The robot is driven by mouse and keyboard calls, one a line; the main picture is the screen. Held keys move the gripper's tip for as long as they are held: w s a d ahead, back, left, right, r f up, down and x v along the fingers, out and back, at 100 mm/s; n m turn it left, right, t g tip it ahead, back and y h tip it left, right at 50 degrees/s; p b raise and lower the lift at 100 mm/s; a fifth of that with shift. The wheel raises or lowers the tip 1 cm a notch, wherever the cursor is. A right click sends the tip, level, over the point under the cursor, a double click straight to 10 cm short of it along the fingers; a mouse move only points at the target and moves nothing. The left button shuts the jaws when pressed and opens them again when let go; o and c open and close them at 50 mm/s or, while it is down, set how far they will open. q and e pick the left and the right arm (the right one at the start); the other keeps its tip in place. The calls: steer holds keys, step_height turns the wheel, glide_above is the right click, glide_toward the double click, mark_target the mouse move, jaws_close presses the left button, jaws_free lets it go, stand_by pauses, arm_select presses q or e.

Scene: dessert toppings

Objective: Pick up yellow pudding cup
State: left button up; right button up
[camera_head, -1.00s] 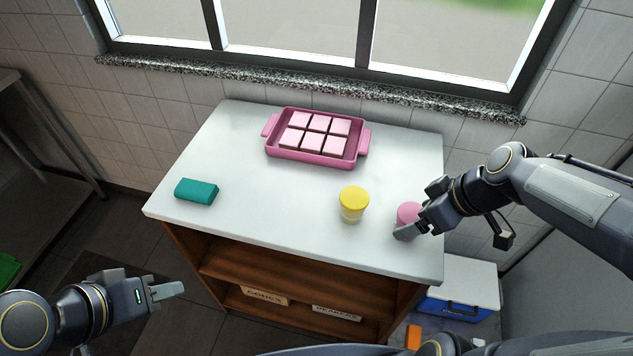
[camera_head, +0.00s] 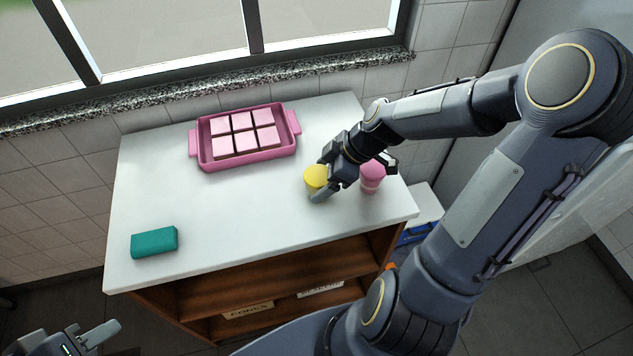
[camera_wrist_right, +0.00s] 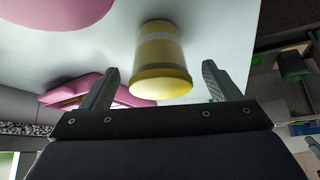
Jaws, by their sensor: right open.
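The yellow pudding cup (camera_head: 314,180), with a yellow lid, stands on the white table top (camera_head: 250,215) right of centre in the head view. My right gripper (camera_head: 322,178) is at the cup, coming from the right, and partly covers it. In the right wrist view the yellow cup (camera_wrist_right: 162,60) sits between the two spread fingers of my right gripper (camera_wrist_right: 160,72), with gaps on both sides. My left gripper (camera_head: 92,338) is low at the left, off the table; its jaw gap is not clear.
A pink-lidded cup (camera_head: 372,178) stands close to the right of my right gripper. A pink tray (camera_head: 246,165) with pink-topped squares lies at the back. A teal block (camera_head: 154,242) lies at the front left. The table's front middle is clear.

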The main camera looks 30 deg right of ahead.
steer(key=x, duration=0.3)
steer(key=shift+w+a+f, duration=0.2)
steer(key=shift+a+f, duration=0.05)
steer(key=shift+f, duration=0.05)
steer(key=c, duration=1.1)
